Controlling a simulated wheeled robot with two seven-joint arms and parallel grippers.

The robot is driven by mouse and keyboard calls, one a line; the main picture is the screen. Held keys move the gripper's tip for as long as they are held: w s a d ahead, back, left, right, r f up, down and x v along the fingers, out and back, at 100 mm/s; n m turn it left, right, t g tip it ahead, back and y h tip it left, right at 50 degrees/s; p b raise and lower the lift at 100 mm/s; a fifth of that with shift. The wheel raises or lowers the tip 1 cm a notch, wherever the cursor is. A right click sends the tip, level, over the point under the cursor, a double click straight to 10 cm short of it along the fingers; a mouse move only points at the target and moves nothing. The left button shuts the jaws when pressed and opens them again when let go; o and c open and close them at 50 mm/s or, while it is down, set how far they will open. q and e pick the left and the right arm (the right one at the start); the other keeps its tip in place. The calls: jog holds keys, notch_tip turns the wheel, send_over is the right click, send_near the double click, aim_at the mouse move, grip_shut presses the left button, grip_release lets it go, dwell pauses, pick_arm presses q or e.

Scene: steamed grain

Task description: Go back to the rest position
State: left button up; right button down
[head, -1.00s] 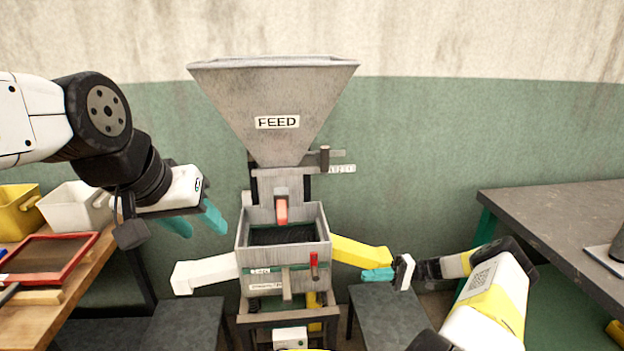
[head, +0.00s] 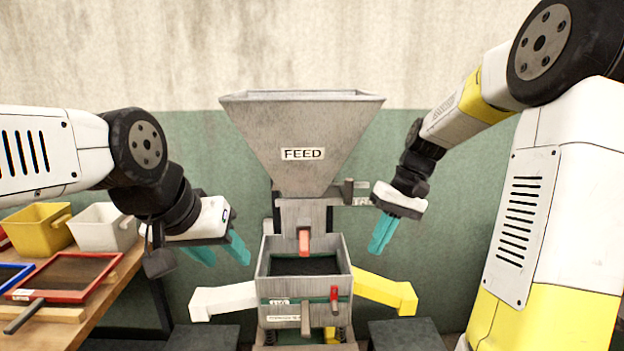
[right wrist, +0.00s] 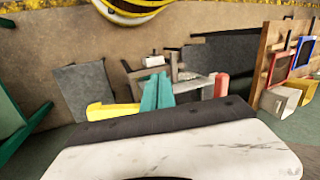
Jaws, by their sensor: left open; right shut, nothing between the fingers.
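My left gripper (head: 222,254) is open and empty, with its teal fingers apart and pointing down, to the left of the feed machine (head: 302,150). My right gripper (head: 380,248) is shut with nothing between its teal fingers. It hangs in the air to the right of the machine's neck, above the yellow chute (head: 385,290). Its closed fingers also show in the right wrist view (right wrist: 157,93). Both grippers are apart from the machine in the head view.
The machine has a white chute (head: 222,299), a red lever (head: 334,296) and an open box with dark contents. A wooden bench (head: 122,285) at left holds a yellow bin (head: 38,228), a white bin (head: 103,228) and a red-framed tray (head: 30,293). Dark low platforms flank the machine.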

jog(key=s+r+t+h, duration=0.1)
jog(key=s+r+t, duration=0.2)
jog(key=s, duration=0.5)
jog(key=s+r+m+t+h, duration=0.1)
jog(key=s+r+t, duration=0.3)
jog(key=s, duration=0.4)
jog(key=shift+a+r, duration=0.2)
jog(key=shift+r, duration=0.4)
jog(key=shift+s, duration=0.1)
